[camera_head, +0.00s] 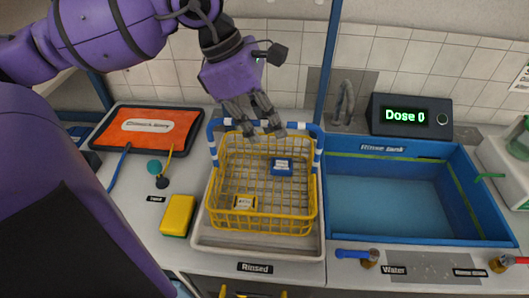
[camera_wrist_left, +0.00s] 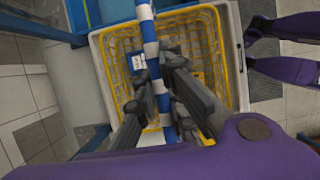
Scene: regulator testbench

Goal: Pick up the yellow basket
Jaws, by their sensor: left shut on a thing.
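The yellow basket (camera_head: 225,180) is a wire basket with a blue and white striped handle (camera_head: 301,128). It sits upright in a pale tray (camera_head: 270,247) on the counter. A blue labelled item (camera_head: 282,167) and a yellow labelled item (camera_head: 245,202) are inside it. My left gripper (camera_head: 258,129) is at the far top of the basket, shut on the handle. In the left wrist view the striped handle (camera_wrist_left: 150,45) runs between the fingers (camera_wrist_left: 167,85), with the basket (camera_wrist_left: 232,60) below. My right gripper cannot be identified in the head view.
Left of the basket are a yellow sponge (camera_head: 178,215), small tools and an orange-faced dark tray (camera_head: 146,126). A blue-handled water tap (camera_head: 356,255) is at the front.

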